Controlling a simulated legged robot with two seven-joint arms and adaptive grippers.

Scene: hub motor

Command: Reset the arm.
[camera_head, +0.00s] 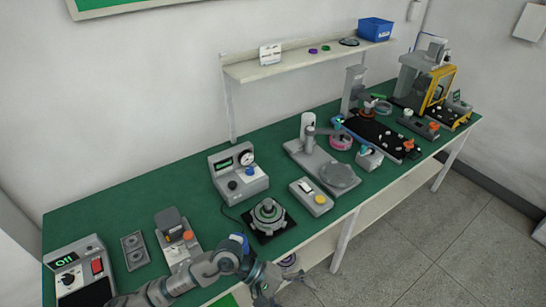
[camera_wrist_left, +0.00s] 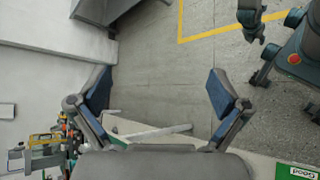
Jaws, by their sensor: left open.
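My left arm comes in at the bottom left of the head view. Its gripper (camera_head: 262,274) is at the table's front edge, near the black-based round hub device (camera_head: 268,213). In the left wrist view the gripper (camera_wrist_left: 160,92) has its two blue-padded fingers spread wide, with nothing between them. Bare floor (camera_wrist_left: 160,60) shows past the fingers. My right gripper cannot be made out in either view.
The green table (camera_head: 120,205) carries a gauge box (camera_head: 238,172), a grey box with a yellow button (camera_head: 311,197), a control panel marked "Off" (camera_head: 78,270) and several machines. A shelf (camera_head: 300,63) stands behind.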

